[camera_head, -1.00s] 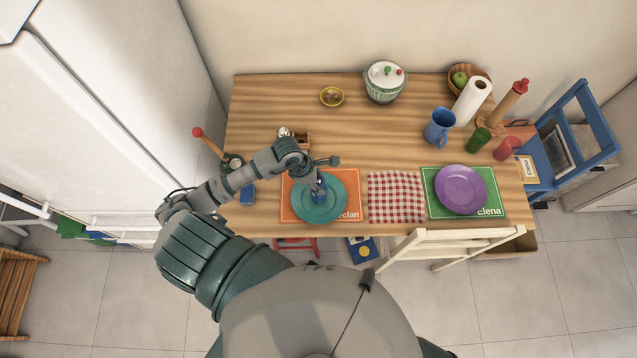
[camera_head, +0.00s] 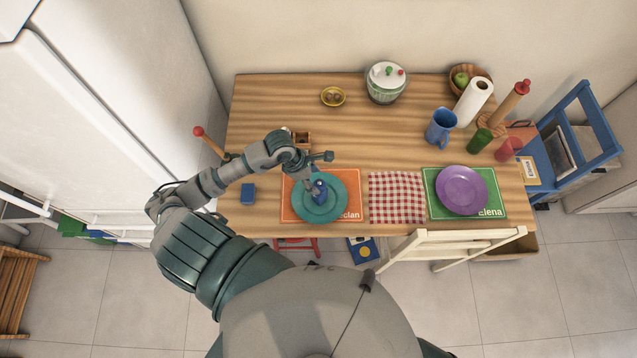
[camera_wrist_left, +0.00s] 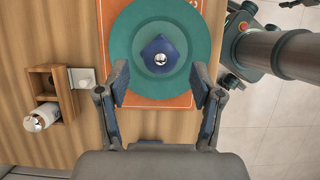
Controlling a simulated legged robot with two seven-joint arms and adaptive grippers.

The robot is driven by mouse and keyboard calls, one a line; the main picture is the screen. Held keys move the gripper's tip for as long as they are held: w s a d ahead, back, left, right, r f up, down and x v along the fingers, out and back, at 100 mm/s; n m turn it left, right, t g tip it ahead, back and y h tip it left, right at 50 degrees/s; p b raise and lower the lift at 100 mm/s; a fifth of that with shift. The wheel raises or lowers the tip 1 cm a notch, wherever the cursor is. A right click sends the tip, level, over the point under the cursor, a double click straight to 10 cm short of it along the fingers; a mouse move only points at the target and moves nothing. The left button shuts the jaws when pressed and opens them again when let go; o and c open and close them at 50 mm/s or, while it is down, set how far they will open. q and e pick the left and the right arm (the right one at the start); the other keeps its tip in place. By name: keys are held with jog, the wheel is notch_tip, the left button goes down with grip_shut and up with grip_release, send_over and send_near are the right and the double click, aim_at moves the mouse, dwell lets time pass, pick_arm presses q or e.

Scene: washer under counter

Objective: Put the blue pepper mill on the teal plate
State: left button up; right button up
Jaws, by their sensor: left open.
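The blue pepper mill (camera_head: 319,192) stands upright on the teal plate (camera_head: 331,212), with its silver top facing up. In the left wrist view the mill (camera_wrist_left: 160,52) is near the middle of the teal plate (camera_wrist_left: 124,62), beyond my fingertips. My left gripper (camera_head: 310,180) is right beside the mill in the head view. In the wrist view my left gripper (camera_wrist_left: 160,92) is open, its two fingers apart with nothing between them. My right gripper is not seen.
The plate lies on an orange placemat (camera_head: 291,212). A checked cloth (camera_head: 396,198) and a purple plate (camera_head: 461,190) are to the right. A small wooden caddy (camera_wrist_left: 64,92) holds a bottle. A blue block (camera_head: 248,194) lies left of the placemat.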

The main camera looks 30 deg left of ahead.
pick_arm(q)
jog(key=v, duration=0.7)
jog(key=shift+r+b, duration=0.3)
